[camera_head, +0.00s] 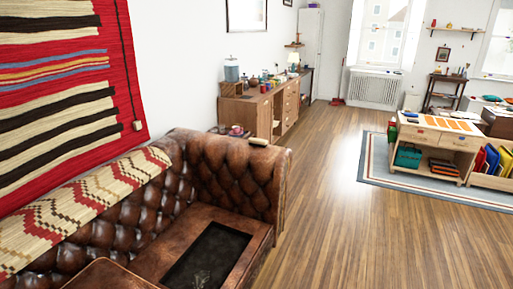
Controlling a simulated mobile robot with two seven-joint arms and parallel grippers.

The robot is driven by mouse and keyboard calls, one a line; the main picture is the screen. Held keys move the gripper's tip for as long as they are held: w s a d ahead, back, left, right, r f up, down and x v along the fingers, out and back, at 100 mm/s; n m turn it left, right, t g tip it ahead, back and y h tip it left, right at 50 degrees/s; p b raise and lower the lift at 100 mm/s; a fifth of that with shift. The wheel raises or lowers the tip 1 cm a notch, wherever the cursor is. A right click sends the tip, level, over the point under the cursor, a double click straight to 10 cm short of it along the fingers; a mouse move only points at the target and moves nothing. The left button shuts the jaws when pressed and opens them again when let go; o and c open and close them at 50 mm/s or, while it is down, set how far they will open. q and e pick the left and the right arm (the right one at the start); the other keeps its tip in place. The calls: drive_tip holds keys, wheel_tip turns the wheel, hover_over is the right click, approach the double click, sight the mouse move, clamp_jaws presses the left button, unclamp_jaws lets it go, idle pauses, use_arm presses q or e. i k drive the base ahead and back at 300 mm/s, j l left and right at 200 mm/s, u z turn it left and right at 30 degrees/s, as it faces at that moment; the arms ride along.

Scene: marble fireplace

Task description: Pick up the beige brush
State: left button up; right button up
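A small beige object with a dark underside, which looks like the beige brush (258,141), lies on top of the arm of the brown leather sofa (233,168). It is small in the head view, so its bristles cannot be made out clearly. Neither of my grippers is in the head view. Nothing is seen touching the brush.
A patterned throw (75,218) covers the sofa back, and a dark tray-like panel (207,258) lies on the seat. A wooden sideboard (262,112) stands beyond the sofa. The wooden floor (335,190) is clear up to the rug (375,167) and low table (437,137).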

sight(258, 142)
drive_tip(key=i+l+u, duration=0.25)
drive_tip(key=i+l, duration=0.6)
drive_tip(key=i, duration=0.45)
drive_tip(key=i+l+u, duration=0.25)
drive_tip(key=i+l, duration=0.8)
drive_tip(key=i, duration=0.15)
